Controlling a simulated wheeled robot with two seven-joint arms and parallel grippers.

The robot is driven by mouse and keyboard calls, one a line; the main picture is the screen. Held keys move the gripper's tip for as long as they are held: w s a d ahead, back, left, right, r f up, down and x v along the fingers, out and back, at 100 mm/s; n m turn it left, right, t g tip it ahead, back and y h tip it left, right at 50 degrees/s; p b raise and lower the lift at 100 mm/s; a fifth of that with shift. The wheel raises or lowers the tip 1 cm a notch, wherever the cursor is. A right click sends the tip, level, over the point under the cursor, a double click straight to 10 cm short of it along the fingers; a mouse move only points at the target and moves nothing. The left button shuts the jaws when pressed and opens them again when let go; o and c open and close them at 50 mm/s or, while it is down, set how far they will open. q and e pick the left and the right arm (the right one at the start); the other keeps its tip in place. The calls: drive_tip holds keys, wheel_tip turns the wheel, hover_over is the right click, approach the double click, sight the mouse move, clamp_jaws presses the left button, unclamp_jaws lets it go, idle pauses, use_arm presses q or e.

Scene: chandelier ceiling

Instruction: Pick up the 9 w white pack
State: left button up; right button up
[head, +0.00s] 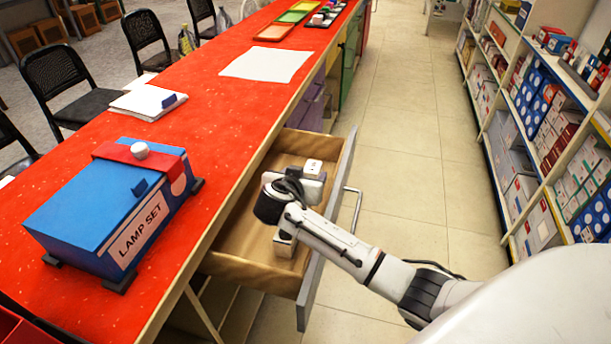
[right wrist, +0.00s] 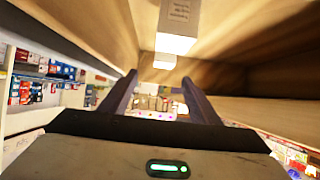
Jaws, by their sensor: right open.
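Small white packs lie in the open wooden drawer (head: 240,240). One pack (head: 313,166) is at the drawer's far end, just beyond my right gripper (head: 304,184). Another pack (head: 284,246) is nearer, partly behind my right arm. In the right wrist view, a pack with small print (right wrist: 179,12) is at the top, above and ahead of the open fingers (right wrist: 158,98). A second bright white shape (right wrist: 165,61) shows below it. I cannot read which is 9 W. My right gripper is inside the drawer, open, with nothing seen between its fingers. My left gripper is not in view.
The drawer's grey front (head: 325,235) and wooden walls stand close around my right gripper. The red counter (head: 215,120) holds a blue lamp set box (head: 105,215). Stocked shelves (head: 550,110) line the right side. The tiled aisle (head: 405,150) is clear.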

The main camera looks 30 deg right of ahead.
sight(312, 169)
drive_tip(key=x, duration=0.5)
drive_tip(key=b+x, duration=0.1)
drive_tip(key=x, duration=0.2)
drive_tip(key=shift+w+a+f, duration=0.25)
drive_tip(key=shift+w+f, duration=0.05)
drive_tip(key=shift+w, duration=0.05)
